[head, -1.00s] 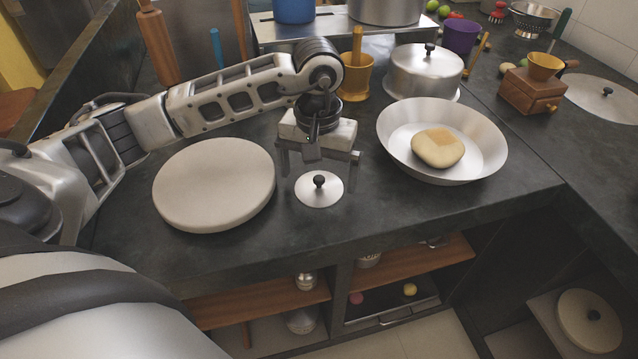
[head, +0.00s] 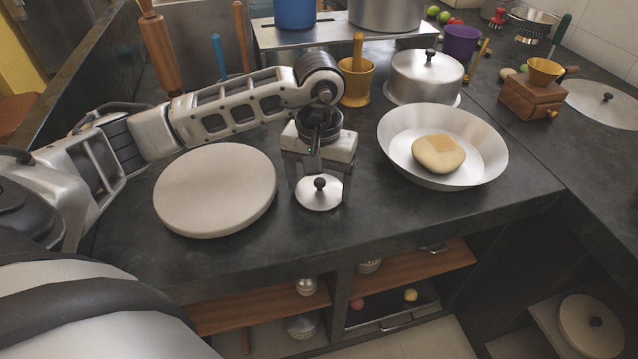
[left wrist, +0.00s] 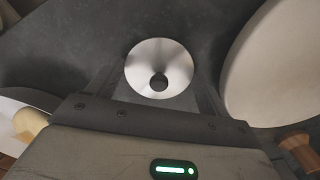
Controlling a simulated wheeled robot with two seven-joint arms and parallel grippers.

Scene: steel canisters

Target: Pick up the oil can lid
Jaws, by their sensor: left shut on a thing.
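The oil can lid (head: 311,199) is a small round shiny metal disc with a black knob. It is at the middle of the dark counter in the head view and lies level. My left gripper (head: 321,201) comes down over it from above and is shut on it, with one finger at each side of its rim. In the left wrist view the lid (left wrist: 146,58) is between the fingers, knob facing the camera. I cannot tell whether it touches the counter. My right gripper is not in view.
A round pale board (head: 215,188) lies close to the left. A wide metal bowl (head: 488,150) holding bread (head: 438,154) stands to the right. A brass mortar (head: 356,88) and a lidded pot (head: 426,82) stand behind. The counter's front edge is a short way in front.

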